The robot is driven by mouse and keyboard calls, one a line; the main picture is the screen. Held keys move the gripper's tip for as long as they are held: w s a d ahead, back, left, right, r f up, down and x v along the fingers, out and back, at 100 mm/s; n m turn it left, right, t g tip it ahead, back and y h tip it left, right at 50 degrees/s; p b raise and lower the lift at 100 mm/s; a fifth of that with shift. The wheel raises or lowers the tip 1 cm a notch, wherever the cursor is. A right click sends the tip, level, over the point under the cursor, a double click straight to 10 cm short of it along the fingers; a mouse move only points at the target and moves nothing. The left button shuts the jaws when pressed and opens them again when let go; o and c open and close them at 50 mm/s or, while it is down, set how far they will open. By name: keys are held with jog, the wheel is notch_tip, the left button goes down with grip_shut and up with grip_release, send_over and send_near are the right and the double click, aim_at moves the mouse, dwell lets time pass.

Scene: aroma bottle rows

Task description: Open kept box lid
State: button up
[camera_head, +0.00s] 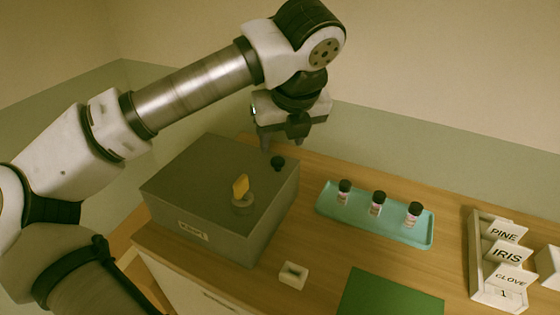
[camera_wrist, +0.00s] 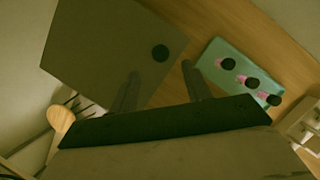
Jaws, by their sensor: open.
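The grey-olive box (camera_head: 215,195) stands closed at the left of the wooden table, with a pale label (camera_head: 193,230) on its front. My gripper (camera_head: 283,142) is open and empty, above and behind this knob. In the wrist view its two fingers (camera_wrist: 160,72) are apart, with the knob just beyond and between them. The gap to the knob is hard to judge.
A teal tray (camera_head: 405,235) with three dark-capped bottles (camera_head: 377,203) stands right of the box. A small white block (camera_head: 293,275) and a green mat (camera_head: 390,296) lie in front. A rack of name cards (camera_head: 482,265) is at the right. Walls rise behind.

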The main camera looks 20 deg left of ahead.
aim_at(278, 160)
jog(key=b+x, duration=0.1)
jog(key=x, duration=0.5)
jog(key=shift+w, duration=0.1)
jog(key=shift+c, duration=0.2)
grip_shut()
